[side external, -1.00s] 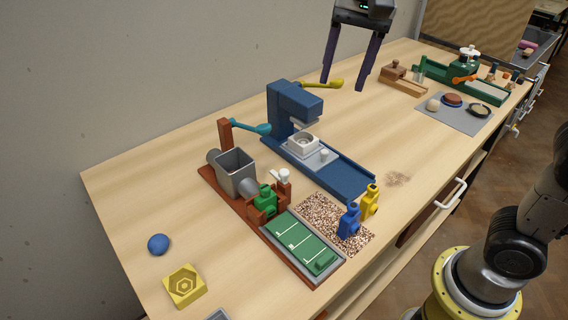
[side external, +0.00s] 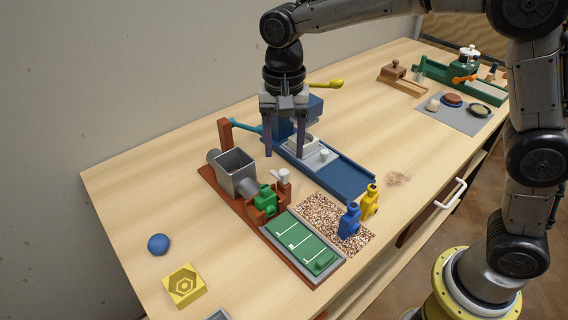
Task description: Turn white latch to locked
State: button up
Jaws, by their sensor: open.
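A small white latch (side external: 283,175) sits on top of a post at the right side of the brown wooden holder with a green block (side external: 266,197) in it. My gripper (side external: 284,156) points straight down with its two purple fingers apart and nothing between them. In the picture its fingertips are just above the white latch; their height and depth from it cannot be told exactly. The gripper partly hides the blue press (side external: 330,169) behind it. Whether the latch is locked cannot be read at this size.
A grey hopper (side external: 235,171) stands left of the latch, and a teal lever (side external: 244,126) is behind it. The table's left back area is clear.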

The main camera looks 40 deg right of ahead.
aim_at(284, 171)
jog(key=shift+f, duration=2.65)
grip_shut()
